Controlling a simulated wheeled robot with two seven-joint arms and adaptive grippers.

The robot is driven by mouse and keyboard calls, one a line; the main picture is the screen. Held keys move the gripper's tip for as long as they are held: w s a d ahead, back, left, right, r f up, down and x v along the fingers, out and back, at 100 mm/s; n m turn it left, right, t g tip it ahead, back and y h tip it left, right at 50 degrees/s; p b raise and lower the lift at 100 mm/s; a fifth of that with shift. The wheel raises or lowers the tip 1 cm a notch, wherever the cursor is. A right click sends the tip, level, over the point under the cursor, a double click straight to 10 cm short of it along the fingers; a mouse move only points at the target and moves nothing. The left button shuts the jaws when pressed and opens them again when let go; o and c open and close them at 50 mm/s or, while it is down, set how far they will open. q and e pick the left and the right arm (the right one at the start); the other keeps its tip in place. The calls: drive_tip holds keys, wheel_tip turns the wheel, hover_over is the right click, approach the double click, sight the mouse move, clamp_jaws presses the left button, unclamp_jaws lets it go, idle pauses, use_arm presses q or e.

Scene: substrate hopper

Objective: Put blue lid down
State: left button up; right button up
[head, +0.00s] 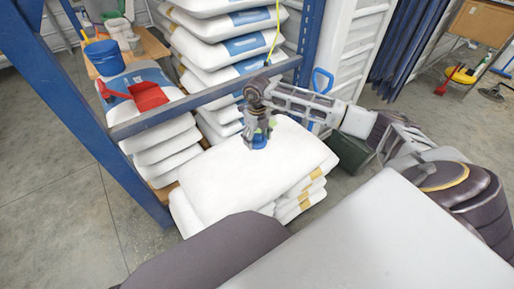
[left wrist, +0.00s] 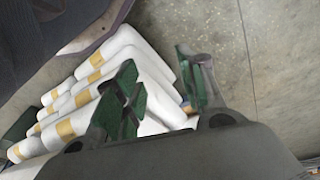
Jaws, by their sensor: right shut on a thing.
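The blue lid (head: 259,143) shows as a small blue patch at the top of the near stack of white sacks (head: 222,184). My right gripper (head: 258,136) points down over this stack and is shut on the lid. The fingers hide much of the lid, and I cannot tell whether it touches the sack. My left gripper (left wrist: 158,72) shows only in the left wrist view. Its green-padded fingers are apart with nothing between them, above the floor and the edge of a sack stack (left wrist: 118,72).
A blue rack post (head: 75,95) and a crossbar (head: 200,98) stand close to the near stack. Behind are taller sack stacks (head: 225,52), a blue bucket (head: 104,58) and a red scoop (head: 149,96). Open floor (head: 55,165) lies to the left.

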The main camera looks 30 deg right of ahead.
sight(257, 152)
use_arm(q)
drive_tip(key=shift+r, duration=0.2)
use_arm(e)
drive_tip(key=shift+f, duration=0.1)
use_arm(q)
drive_tip(key=shift+s, duration=0.1)
use_arm(e)
drive_tip(key=shift+f, duration=0.1)
drive_tip(key=shift+f, duration=0.3)
wheel_tip(257, 152, down, 3)
drive_tip(key=shift+b, duration=0.45)
drive_tip(key=shift+f, duration=0.6)
use_arm(q)
drive_tip(key=shift+w+d+r, duration=0.2)
drive_tip(key=shift+w+r, duration=0.05)
drive_tip(key=shift+r, duration=0.5)
drive_tip(key=shift+f, duration=0.15)
use_arm(e)
drive_tip(key=shift+f, duration=0.15)
